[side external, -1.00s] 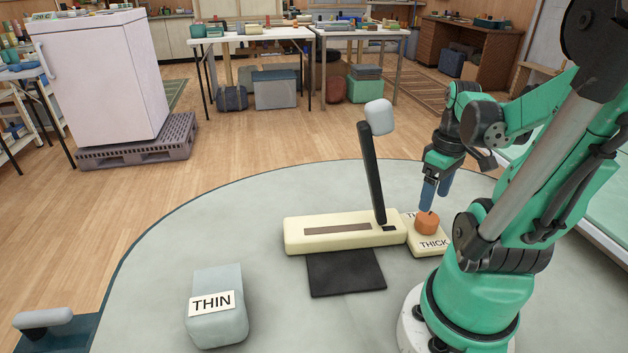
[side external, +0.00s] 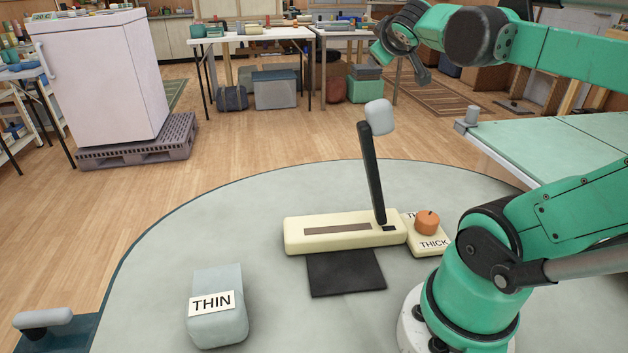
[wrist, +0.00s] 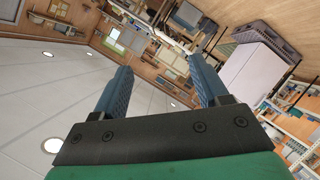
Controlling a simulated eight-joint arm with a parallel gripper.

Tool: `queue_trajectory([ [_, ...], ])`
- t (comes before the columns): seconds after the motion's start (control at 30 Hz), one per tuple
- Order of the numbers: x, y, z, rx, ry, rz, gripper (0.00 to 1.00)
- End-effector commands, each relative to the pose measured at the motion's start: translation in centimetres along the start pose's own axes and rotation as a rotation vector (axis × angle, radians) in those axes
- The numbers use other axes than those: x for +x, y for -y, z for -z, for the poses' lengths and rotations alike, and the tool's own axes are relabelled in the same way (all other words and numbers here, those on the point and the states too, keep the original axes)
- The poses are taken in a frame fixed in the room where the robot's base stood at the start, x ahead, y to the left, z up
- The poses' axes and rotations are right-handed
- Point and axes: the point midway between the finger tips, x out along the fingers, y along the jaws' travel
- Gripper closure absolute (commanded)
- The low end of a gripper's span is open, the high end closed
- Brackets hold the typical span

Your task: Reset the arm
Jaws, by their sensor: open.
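My gripper (wrist: 160,72) is open and empty in the wrist view, its two blue fingers spread apart with nothing between them. In the side view my gripper (side external: 420,72) is raised high at the upper right, well above the table and partly hidden by my wrist. A black lever (side external: 371,170) with a pale knob (side external: 379,117) stands at the right end of a cream slotted base (side external: 300,240), leaning slightly left. A small orange round object (side external: 427,222) rests on a cream block marked THICK (side external: 424,249), right of the base.
A grey block marked THIN (side external: 222,325) sits at the front left of the round grey table (side external: 150,290). A black mat (side external: 346,274) lies before the base. A green-topped bench (side external: 560,150) is at the right. A white fridge (side external: 100,80) stands behind left.

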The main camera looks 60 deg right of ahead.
Motion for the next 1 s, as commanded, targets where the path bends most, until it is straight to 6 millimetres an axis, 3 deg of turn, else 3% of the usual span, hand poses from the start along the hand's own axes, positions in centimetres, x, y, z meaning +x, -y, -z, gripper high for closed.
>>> queue_trajectory([
  [0.03, -0.4, 1.0, 2.0, 0.093, -0.07, 0.052, 0.33],
  [0.2, -2.7, 4.5, 8.4, 0.464, -0.264, 0.279, 0.33],
  [0.3, -4.9, 7.8, 10.6, 0.641, -0.292, 0.449, 0.33],
  [0.33, -5.4, 9.1, 10.5, 0.662, -0.271, 0.493, 0.33],
  [0.47, -7.1, 14.3, 7.2, 0.58, -0.131, 0.609, 0.33],
  [0.7, -11.2, 22.2, -0.6, 0.254, 0.096, 0.84, 0.33],
  [0.83, -13.2, 24.4, -3.5, 0.121, 0.157, 0.94, 0.33],
  [1.0, -13.8, 25.0, -4.5, 0.074, 0.177, 0.974, 0.33],
])
